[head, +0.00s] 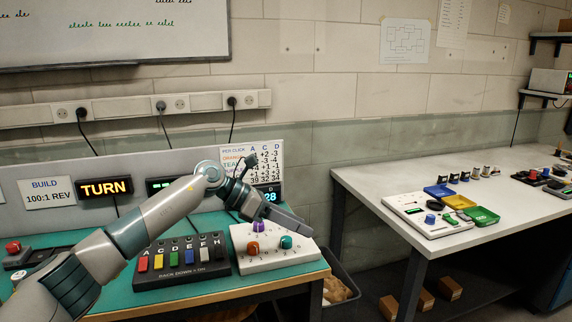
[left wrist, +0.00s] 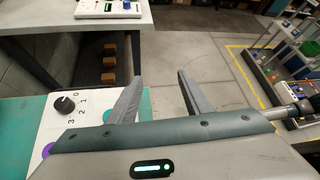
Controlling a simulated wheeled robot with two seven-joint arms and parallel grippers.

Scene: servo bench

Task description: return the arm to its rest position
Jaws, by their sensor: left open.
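My left arm (head: 155,215) comes in from the left of the head view and reaches over the green bench. Its gripper (head: 300,226) is above the right part of the bench, over the white knob panel (head: 303,258), pointing right. In the left wrist view the two fingers (left wrist: 158,95) stand apart with nothing between them. Past them is open floor. My right gripper is in neither view.
The switch box (head: 180,270) with coloured rockers stands under my arm. The knob panel carries purple, orange and teal knobs. A lit TURN display (head: 104,188) is behind. A white table (head: 400,180) with coloured trays stands at right, across a gap.

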